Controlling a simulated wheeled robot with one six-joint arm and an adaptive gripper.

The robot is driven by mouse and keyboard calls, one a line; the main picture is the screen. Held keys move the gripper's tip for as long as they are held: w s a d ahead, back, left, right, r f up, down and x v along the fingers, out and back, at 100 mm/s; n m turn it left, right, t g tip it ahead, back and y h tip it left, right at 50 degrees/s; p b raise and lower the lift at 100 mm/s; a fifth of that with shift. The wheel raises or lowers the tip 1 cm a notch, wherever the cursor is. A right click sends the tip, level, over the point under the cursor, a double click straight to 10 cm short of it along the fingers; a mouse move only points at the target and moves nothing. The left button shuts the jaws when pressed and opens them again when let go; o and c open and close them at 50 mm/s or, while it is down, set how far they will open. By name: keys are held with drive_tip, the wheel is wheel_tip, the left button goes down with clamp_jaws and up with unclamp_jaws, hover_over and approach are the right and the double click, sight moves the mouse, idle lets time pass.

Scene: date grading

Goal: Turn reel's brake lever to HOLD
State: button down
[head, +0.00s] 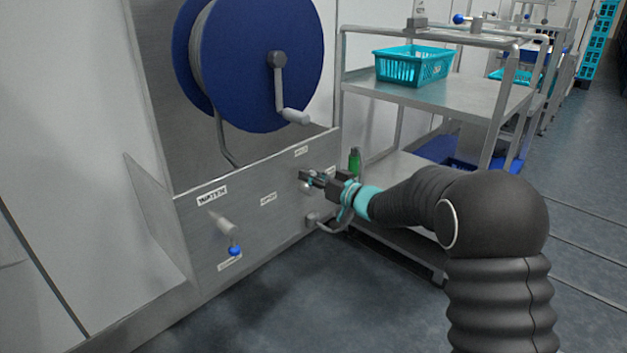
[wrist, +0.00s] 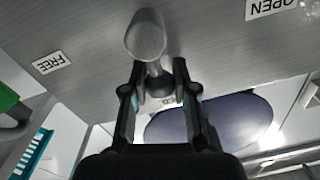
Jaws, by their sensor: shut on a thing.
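The reel (head: 262,65) is a large blue drum on the upper wall, above a grey panel (head: 245,220). In the wrist view its blue disc (wrist: 215,122) shows beyond my fingers. The brake lever (wrist: 146,38) has a pale grey rounded hub and a short stem with a dark end. My gripper (wrist: 155,85) is shut on that dark end; in the head view my gripper (head: 312,180) is at the panel's right part and mostly hides the lever. The lever points toward a partly hidden label (wrist: 178,103) on the reel side. The FREE label (wrist: 52,63) lies off to one side.
Another lever with a blue knob (head: 234,250) is on the panel's left, under a WATER label (head: 212,196). An OPEN label (wrist: 270,6) shows at the wrist view's edge. A trolley (head: 455,97) with a teal basket (head: 412,66) stands right; a green bottle (head: 354,163) is near my gripper.

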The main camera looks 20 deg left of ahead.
drive_tip(key=shift+s+a+n, duration=0.1)
drive_tip(key=shift+s+n, duration=0.1)
drive_tip(key=shift+n, duration=0.3)
drive_tip(key=c, duration=0.9)
unclamp_jaws()
drive_tip(key=shift+d, duration=0.25)
drive_tip(key=v, duration=1.1)
drive_tip(key=shift+s+d, duration=0.2)
drive_tip(key=shift+d, duration=0.05)
